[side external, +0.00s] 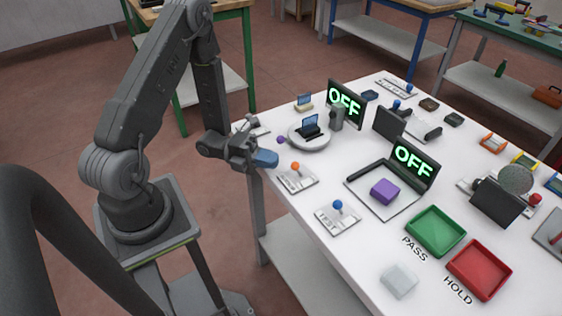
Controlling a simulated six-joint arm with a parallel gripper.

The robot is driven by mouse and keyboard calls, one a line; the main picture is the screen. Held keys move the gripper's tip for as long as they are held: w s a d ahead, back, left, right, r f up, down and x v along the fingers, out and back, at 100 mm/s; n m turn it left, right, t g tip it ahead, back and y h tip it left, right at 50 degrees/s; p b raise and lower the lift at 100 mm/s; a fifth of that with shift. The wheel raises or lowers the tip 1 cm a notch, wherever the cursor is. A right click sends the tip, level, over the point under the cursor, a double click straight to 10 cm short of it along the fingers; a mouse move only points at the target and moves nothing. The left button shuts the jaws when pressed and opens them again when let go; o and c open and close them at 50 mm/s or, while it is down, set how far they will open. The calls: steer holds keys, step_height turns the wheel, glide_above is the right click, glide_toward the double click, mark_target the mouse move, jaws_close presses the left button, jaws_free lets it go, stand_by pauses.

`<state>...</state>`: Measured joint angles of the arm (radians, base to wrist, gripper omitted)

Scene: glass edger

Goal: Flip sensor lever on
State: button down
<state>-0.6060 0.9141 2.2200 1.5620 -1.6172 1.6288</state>
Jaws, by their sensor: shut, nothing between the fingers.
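Several small levers on base plates stand on the white table (318,262). An orange-knobbed lever (295,167) is nearest my gripper, and a blue-knobbed lever (338,206) stands in front of it. Another blue knob (396,104) shows farther back. Two black displays, one at the back (345,102) and one in the middle (415,162), read OFF in green. My gripper (268,158) is shut and empty at the table's left edge, just left of the orange knob and apart from it.
A round turntable (308,143) carries a small dark device. A purple block (384,191) sits on a pad before the middle display. Green PASS tray (435,230), red HOLD tray (479,269) and a pale translucent block (399,280) lie toward the front. Several devices crowd the right.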

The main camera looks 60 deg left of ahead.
steer(key=shift+x, duration=1.55)
steer(key=shift+w+r+n+y, duration=0.25)
steer(key=shift+n+y, duration=0.05)
steer(key=shift+n, duration=0.2)
steer(key=shift+w+r+n+g+y, duration=0.35)
steer(key=shift+w+n+g+y, duration=0.15)
steer(key=shift+n, duration=0.3)
steer(key=shift+w+r+n+g+y, duration=0.2)
steer(key=shift+w+n+g+y, duration=0.2)
steer(key=shift+w+n+g, duration=0.4)
steer(key=w+r+v, duration=0.1)
steer(key=r+v, duration=0.1)
steer(key=v, duration=1.2)
